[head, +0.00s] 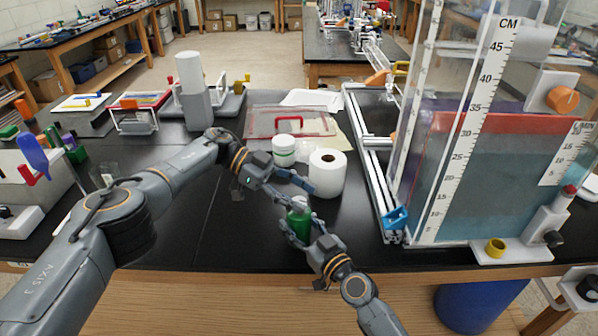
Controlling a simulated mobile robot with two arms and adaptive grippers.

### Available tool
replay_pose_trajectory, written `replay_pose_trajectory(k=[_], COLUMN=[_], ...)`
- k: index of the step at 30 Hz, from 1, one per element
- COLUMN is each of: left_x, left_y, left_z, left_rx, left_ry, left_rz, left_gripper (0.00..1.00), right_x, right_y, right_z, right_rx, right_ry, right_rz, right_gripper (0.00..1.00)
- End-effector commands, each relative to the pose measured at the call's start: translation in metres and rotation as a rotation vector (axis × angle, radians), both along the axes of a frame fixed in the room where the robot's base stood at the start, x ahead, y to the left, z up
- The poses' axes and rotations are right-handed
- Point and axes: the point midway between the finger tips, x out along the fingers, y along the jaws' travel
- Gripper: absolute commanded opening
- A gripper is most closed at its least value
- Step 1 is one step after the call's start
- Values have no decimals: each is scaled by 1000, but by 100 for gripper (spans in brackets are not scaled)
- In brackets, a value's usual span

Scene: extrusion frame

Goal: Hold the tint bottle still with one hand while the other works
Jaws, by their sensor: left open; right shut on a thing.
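The tint bottle (299,221) is a small green bottle with a pale top, upright on the black bench near its front edge. My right gripper (297,232) comes up from the front and is shut on the tint bottle, its fingers around the lower body. My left gripper (294,190) reaches in from the left, open, with its fingers just above and behind the bottle's top. Whether a fingertip touches the top cannot be told. Part of the bottle is hidden by the fingers.
A white paper roll (327,173) stands close behind the bottle, with a white jar (284,151) to its left. A tall clear tank (470,180) with a CM scale and a metal extrusion frame (372,165) stand at right.

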Motion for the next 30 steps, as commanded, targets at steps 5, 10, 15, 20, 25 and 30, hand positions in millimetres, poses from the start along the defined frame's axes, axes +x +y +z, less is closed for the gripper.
replay_pose_trajectory(k=[5,10,15,20,25,30], left_x=[0,0,0,0,0,-8], left_y=[1,1,0,0,0,-10], left_z=[38,64,75,77,77,77], left_rx=[0,0,1,1,4,120], left_ry=[-4,-2,-1,0,-1,-26], left_rz=[-1,1,2,2,0,-46], left_gripper=[56,56,56,56,56,56], right_x=[0,0,0,0,0,0], right_y=[-1,-1,-1,-1,-1,-1], right_z=[-2,-2,-2,-2,-2,-2], right_rx=[-3,-3,-3,-3,-3,-3], right_ry=[2,2,2,2,2,2], right_rz=[-2,-2,-2,-2,-2,-2], right_gripper=[16,16,16,15,15,15])
